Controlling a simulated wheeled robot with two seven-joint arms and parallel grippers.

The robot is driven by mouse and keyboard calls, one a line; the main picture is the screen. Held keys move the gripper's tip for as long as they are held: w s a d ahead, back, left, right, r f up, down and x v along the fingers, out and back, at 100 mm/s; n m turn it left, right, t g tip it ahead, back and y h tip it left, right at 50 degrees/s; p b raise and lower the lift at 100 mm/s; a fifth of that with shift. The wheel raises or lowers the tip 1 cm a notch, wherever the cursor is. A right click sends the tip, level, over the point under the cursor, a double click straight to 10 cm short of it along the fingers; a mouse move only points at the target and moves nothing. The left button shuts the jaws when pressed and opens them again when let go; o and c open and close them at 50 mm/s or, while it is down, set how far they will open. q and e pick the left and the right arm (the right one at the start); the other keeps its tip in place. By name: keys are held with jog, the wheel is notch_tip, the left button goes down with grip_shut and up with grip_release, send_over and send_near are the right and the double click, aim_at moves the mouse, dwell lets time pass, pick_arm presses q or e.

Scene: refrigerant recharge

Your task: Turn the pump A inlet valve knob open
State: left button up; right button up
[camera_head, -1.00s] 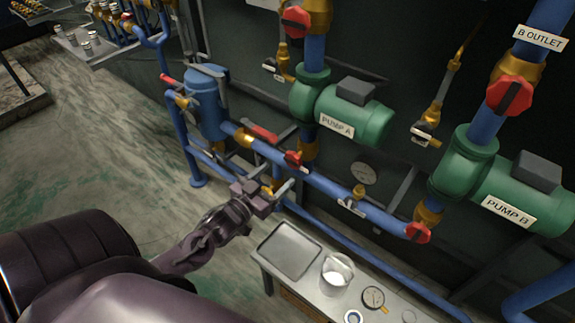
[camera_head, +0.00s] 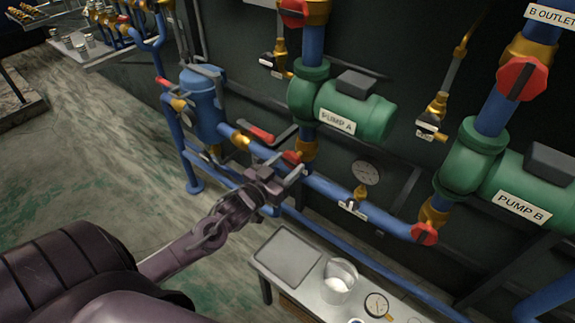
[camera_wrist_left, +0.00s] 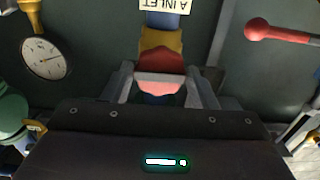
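The pump A inlet valve knob (camera_head: 291,157) is red and sits on the blue pipe below the green pump A (camera_head: 352,112). In the left wrist view the red knob (camera_wrist_left: 160,84) shows in front of a brass valve body, near an upside-down "A INLET" label (camera_wrist_left: 171,5). My left gripper (camera_head: 286,167) is open at the knob, and its fingers (camera_wrist_left: 163,88) stand to either side of it in the wrist view. I cannot tell whether they touch it. My right gripper is not in view.
A red lever handle (camera_head: 256,133) lies left of the knob. A pressure gauge (camera_head: 366,172) is to the right, and pump B's red inlet knob (camera_head: 425,233) is further right. A small table (camera_head: 257,262) with a tray, a beaker and a gauge stands below.

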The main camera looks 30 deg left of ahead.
pick_arm(q)
jog(key=shift+c, duration=1.3)
jog(key=shift+r+n+p, duration=0.2)
jog(key=shift+n+p, duration=0.2)
jog(key=shift+p, duration=0.15)
jog(key=n+p, duration=0.2)
jog(key=shift+n, duration=0.4)
jog(key=shift+f+n+p, duration=0.1)
jog(key=shift+n+p, duration=0.25)
jog(key=shift+n, duration=0.05)
